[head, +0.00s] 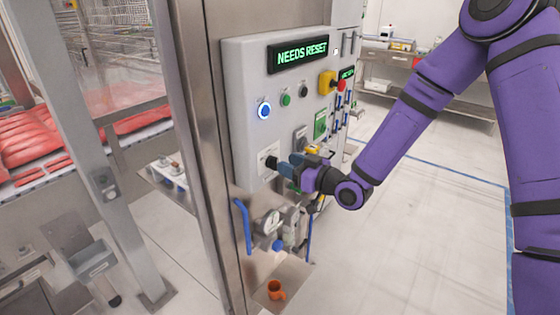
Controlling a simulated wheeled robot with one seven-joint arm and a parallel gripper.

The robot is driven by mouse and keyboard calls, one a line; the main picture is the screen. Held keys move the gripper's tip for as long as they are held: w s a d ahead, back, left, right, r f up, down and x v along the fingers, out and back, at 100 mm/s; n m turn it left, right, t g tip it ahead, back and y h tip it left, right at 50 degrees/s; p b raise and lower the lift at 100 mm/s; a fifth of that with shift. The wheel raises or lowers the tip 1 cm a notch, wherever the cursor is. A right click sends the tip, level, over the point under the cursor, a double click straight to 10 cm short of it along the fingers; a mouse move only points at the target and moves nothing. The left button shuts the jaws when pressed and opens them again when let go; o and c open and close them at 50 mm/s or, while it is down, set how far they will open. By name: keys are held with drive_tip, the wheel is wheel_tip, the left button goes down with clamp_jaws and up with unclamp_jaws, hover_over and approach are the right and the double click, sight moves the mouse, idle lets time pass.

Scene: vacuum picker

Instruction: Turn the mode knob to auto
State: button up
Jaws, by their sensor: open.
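The control panel (243,112) is a light grey box on a steel post. Its display (300,54) reads "NEEDS RESET" in green letters. The mode knob (271,162) looks like a small dark knob on a white plate at the panel's lower part; its pointing direction is too small to tell. My gripper (281,167) is open, with its bluish fingers right at the knob from the right. I cannot tell whether the fingers touch it or straddle it. My purple arm reaches in from the right.
A lit blue button (264,110), a green button (285,99) and a red-and-yellow stop button (328,83) sit above on the panel. A blue lever (243,222) and a gauge (271,221) are below. An orange mug (275,289) stands lower down. The floor at right is clear.

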sight(278, 159)
drive_tip(key=shift+x, duration=1.8)
drive_tip(key=shift+c, duration=0.4)
clamp_jaws()
drive_tip(key=shift+m, duration=0.4)
drive_tip(key=shift+w+d+f+m, duration=0.1)
drive_tip(key=shift+w+m, duration=0.05)
drive_tip(key=shift+m, duration=1.2)
drive_tip(key=shift+w+d+f+m, duration=0.15)
drive_tip(key=shift+m, duration=1.15)
drive_tip(key=shift+w+d+f+m, duration=0.1)
drive_tip(key=shift+w+m, duration=0.05)
drive_tip(key=shift+m, duration=1.2)
